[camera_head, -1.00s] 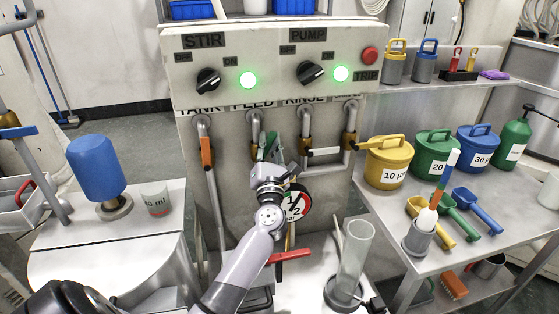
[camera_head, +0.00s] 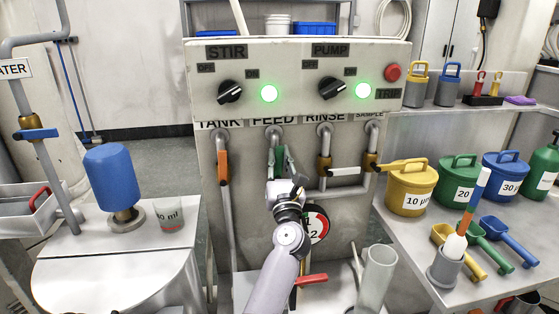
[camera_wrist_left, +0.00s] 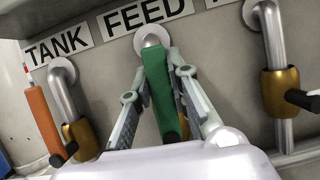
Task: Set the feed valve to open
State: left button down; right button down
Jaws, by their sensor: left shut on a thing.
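The feed valve's green handle (camera_head: 278,158) is on the pipe under the FEED label (camera_head: 273,121). My right gripper is not in view.
The rinse valve's white handle (camera_head: 346,171) and the sample valve's yellow handle (camera_head: 402,164) lie sideways at right. A round gauge (camera_head: 318,225) sits just right of my wrist. A red handle (camera_head: 312,280) is lower down.

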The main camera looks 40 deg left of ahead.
pick_arm(q)
jog(key=shift+f, duration=0.15)
jog(key=c, duration=1.5)
grip_release()
jog(key=shift+d, duration=0.1)
jog(key=v, duration=1.1)
jog(key=shift+s+d+f, duration=0.1)
jog(key=shift+s+d, duration=0.15)
jog(key=shift+s, duration=0.1)
